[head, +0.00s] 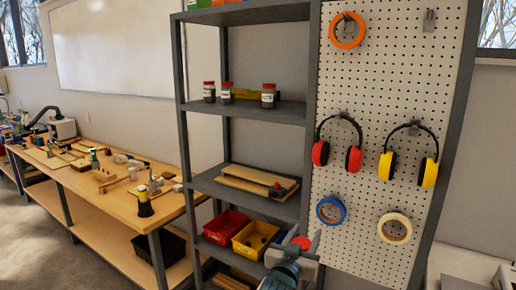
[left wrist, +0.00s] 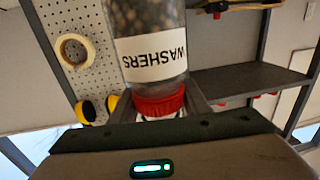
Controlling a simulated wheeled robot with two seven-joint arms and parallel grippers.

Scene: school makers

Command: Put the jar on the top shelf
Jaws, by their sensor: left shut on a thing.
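My left gripper (head: 302,240) is low in front of the shelf unit's right side in the head view. It is shut on a jar with a red lid (head: 301,243). In the left wrist view the jar (left wrist: 150,45) is clear, with dark contents and a white label reading WASHERS, upside down in that picture. Its red lid (left wrist: 158,103) is nearest the gripper. In the head view most of the jar is hidden by the gripper. The grey shelf unit's top shelf (head: 262,13) carries a green and an orange box at its left. My right gripper is not in view.
The shelf below the top holds several red-lidded jars (head: 268,96) and a yellow tool. Lower shelves hold boards (head: 258,184), a red bin (head: 226,226) and a yellow bin (head: 255,239). A pegboard (head: 375,90) with earmuffs and tape stands right. A workbench (head: 120,195) is left.

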